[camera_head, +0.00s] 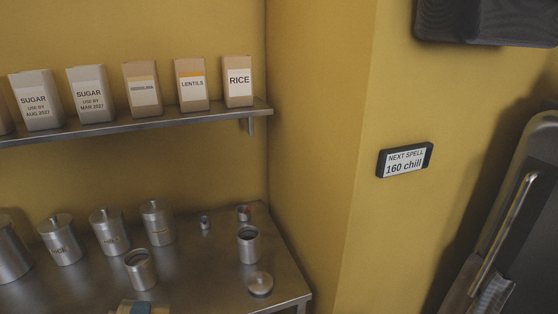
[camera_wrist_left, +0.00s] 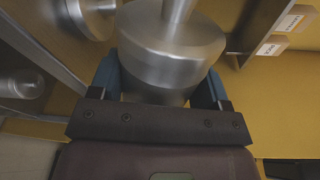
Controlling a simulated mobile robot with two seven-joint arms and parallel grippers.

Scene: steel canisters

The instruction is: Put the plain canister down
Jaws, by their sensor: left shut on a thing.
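My left gripper (camera_wrist_left: 160,95) shows in the wrist view, its blue fingers on either side of a steel canister (camera_wrist_left: 172,50). It is shut on that canister, which has a wide round lid with a knob. No lettering shows on the part in view; its base is hidden, so I cannot tell whether it touches a surface. I cannot pick out the held canister with certainty in the head view. My right gripper is in neither view.
On the steel counter (camera_head: 200,285) stand several lidded canisters (camera_head: 109,233), some lettered, two open canisters (camera_head: 141,270) (camera_head: 248,246) and a loose lid (camera_head: 260,284). Small items stand near the back corner. Above is a shelf (camera_head: 150,122) with paper bags. Some counter between the open canisters is bare.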

